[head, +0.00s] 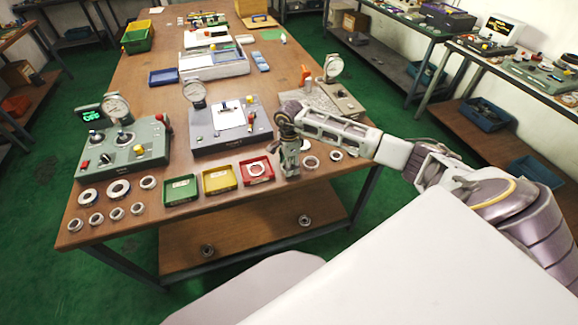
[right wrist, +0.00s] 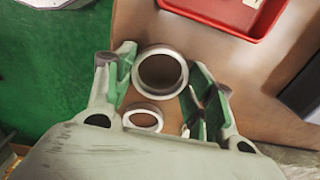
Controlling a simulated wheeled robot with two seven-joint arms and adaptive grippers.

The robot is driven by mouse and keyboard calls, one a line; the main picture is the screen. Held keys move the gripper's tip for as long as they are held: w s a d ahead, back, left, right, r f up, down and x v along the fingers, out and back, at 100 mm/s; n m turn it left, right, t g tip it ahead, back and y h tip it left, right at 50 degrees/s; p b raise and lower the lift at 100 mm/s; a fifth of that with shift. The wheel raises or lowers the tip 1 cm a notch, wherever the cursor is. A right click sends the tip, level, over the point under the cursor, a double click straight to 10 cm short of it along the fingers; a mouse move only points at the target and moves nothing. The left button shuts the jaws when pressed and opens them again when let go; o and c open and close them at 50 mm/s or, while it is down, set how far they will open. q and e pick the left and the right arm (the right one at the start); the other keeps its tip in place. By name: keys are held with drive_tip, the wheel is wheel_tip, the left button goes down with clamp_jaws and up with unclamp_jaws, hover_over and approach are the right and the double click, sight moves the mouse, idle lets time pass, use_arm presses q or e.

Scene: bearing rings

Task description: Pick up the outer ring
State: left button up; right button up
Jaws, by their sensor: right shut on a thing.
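My right gripper (head: 290,172) points down at the front edge of the workbench, just right of the red tray. In the right wrist view my right gripper (right wrist: 160,72) has its fingers closed against opposite sides of a large metal ring (right wrist: 160,95), the outer ring. Its open middle shows the brown bench top below. A smaller ring (right wrist: 142,129) lies on the bench next to it, between the lower parts of the fingers in the picture. In the head view the gripper hides the held ring. My left gripper is not in view.
A red tray (head: 271,178) with a ring in it, a yellow tray (head: 233,186) and a green tray (head: 166,197) line the front edge. Other rings (head: 311,168) lie to the right, and several at the front left (head: 119,197). Grey instruments (head: 205,136) stand behind.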

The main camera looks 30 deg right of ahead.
wheel_tip(320, 180, up, 9)
drive_tip(key=shift+b, duration=0.45)
drive_tip(key=shift+a+r, duration=0.1)
drive_tip(key=shift+r, duration=0.2)
idle(0.4)
